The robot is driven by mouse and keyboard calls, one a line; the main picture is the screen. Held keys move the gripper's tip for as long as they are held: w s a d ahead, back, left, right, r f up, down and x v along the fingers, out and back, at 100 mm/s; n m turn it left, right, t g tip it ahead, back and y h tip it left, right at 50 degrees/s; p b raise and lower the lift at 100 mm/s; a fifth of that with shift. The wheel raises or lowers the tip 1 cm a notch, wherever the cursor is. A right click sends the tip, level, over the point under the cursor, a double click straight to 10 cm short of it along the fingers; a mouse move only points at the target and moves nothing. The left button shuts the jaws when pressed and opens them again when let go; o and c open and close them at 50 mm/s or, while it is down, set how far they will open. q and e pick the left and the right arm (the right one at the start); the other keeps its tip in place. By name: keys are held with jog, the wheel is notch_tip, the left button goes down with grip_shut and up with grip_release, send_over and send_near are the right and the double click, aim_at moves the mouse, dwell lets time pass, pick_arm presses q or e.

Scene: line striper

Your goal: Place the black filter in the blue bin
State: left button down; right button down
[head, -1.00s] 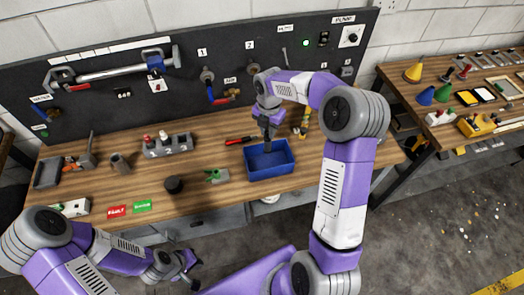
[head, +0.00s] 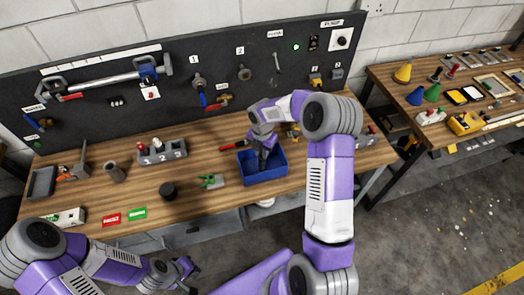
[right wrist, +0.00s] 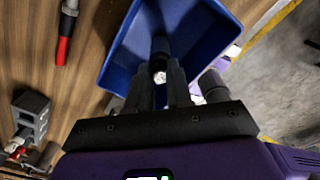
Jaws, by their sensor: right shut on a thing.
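The blue bin (head: 281,174) stands on the workbench near its front edge, right of the middle. My right gripper (head: 264,163) points down inside the bin's opening. In the right wrist view its fingers (right wrist: 158,88) are shut on a dark cylinder with a pale end, which looks like the black filter (right wrist: 159,50). The filter is over the bin's inside (right wrist: 195,25); whether it touches the floor I cannot tell. My left gripper (head: 188,273) hangs in front of the bench, open and empty, far from the bin.
A numbered grey block (head: 162,152) stands further left. The bench front between the bin and the red and green cards is mostly clear.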

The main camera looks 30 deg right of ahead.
jog(key=c, duration=1)
grip_release()
jog(key=shift+f, duration=0.15)
jog(key=shift+r, duration=0.25)
notch_tip(320, 180, up, 12)
